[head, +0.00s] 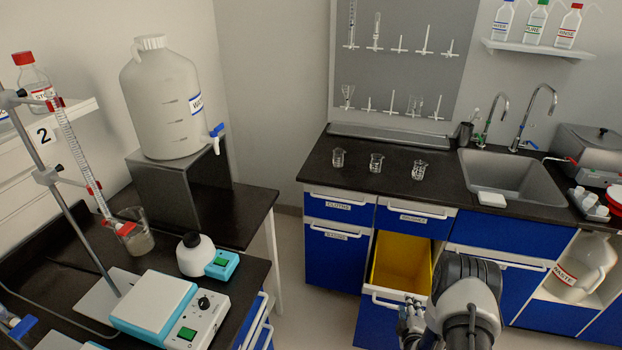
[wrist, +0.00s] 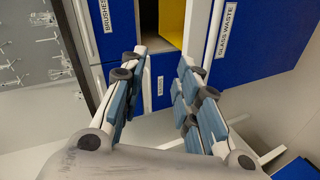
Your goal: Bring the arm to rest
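My arm (head: 466,305) reaches in from the bottom right of the head view, in front of the blue cabinets. My gripper (head: 412,318) is beside it, low in front of the open drawer with the yellow inside (head: 402,264). In the wrist view my gripper (wrist: 161,66) has its two fingers spread wide with nothing between them. Beyond the fingertips the yellow drawer inside (wrist: 171,22) shows between blue fronts. Whether the fingers touch the drawer front cannot be told.
Three small beakers (head: 376,163) stand on the dark counter left of the sink (head: 512,180). The left bench holds a stirrer (head: 170,308), a burette and a large white jug (head: 163,100). A white jug labelled waste (head: 580,268) sits in an open cabinet at right.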

